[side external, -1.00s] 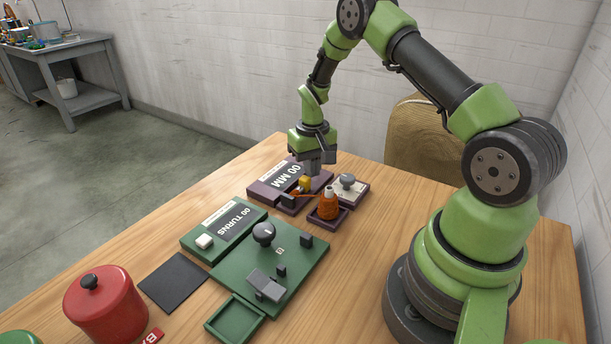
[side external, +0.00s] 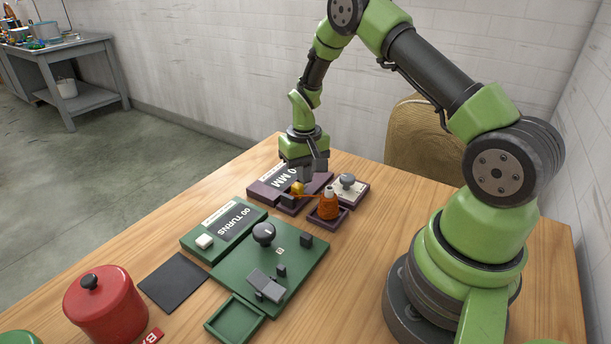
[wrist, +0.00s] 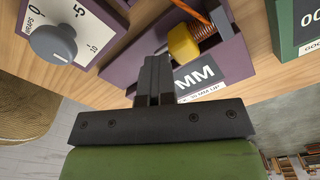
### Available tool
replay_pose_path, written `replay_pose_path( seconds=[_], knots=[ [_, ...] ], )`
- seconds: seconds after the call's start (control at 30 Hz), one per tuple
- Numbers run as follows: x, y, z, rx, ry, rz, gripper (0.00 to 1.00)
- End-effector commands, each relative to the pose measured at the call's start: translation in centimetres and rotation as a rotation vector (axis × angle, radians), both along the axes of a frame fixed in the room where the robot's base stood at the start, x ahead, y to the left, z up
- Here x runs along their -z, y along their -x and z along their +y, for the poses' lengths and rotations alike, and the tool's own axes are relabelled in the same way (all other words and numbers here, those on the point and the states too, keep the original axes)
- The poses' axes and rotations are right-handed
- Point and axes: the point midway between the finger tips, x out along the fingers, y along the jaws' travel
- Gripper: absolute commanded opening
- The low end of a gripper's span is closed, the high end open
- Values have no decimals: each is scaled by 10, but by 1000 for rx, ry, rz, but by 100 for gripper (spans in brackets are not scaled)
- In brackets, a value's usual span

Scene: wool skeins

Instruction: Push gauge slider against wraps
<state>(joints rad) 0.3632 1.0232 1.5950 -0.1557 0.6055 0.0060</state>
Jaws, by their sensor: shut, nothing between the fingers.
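The yellow gauge slider (side external: 297,188) sits on the purple gauge unit (side external: 262,190). In the wrist view the slider (wrist: 183,43) sits at the end of the orange wraps (wrist: 203,26) on their rod, with little or no visible gap. My gripper (side external: 304,178) is shut and empty, low over the unit right behind the slider. In the wrist view its closed fingers (wrist: 155,75) are close beside the slider; whether they touch it is unclear. My gripper partly covers the "MM" display (wrist: 197,73).
An orange yarn cone (side external: 328,208) stands in a small purple tray, its strand running to the wraps. A wraps dial (side external: 347,181) is beside it. A green turns unit (side external: 240,222) and a green board with a knob (side external: 264,233) stand in front.

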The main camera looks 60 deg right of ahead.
Motion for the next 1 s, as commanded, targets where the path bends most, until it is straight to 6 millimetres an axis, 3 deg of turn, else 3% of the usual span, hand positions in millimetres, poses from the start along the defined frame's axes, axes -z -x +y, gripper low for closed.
replay_pose_path(
  seconds=[0.43,1.0],
  knots=[
    [-4,0,-4,0,-1,0,0],
    [-52,0,-4,0,0,-1,0]
  ],
)
